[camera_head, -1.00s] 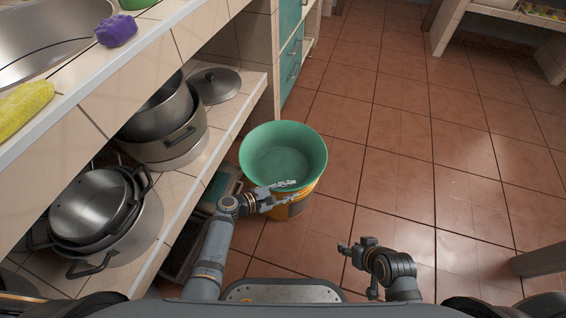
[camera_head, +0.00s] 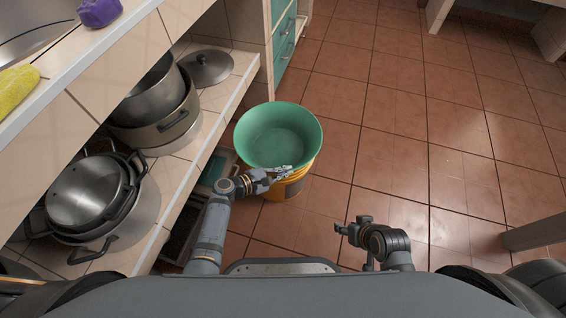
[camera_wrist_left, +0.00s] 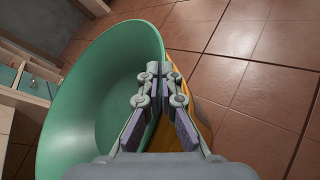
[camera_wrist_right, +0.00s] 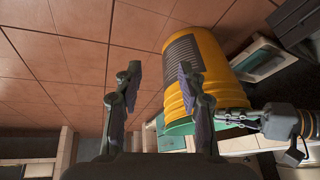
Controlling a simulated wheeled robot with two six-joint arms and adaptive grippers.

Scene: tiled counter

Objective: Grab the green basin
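The green basin (camera_head: 276,128) is a round, wide-rimmed bowl sitting in the top of a yellow bucket (camera_head: 292,187) on the floor. My left gripper (camera_head: 282,171) is at the basin's near rim. In the left wrist view, the left fingers (camera_wrist_left: 160,70) are close together, with the rim of the basin (camera_wrist_left: 95,85) between them. My right gripper (camera_head: 346,230) is apart from the bucket, to its lower right. In the right wrist view, the right fingers (camera_wrist_right: 160,75) are spread and empty, and the bucket (camera_wrist_right: 210,68) shows beyond them.
A tiled shelf unit at left holds steel pots (camera_head: 90,195), more pots (camera_head: 158,105) and a lid (camera_head: 208,67). A purple cloth (camera_head: 98,12) and a yellow cloth (camera_head: 16,88) lie on the counter. The floor (camera_head: 400,120) right of the bucket is clear.

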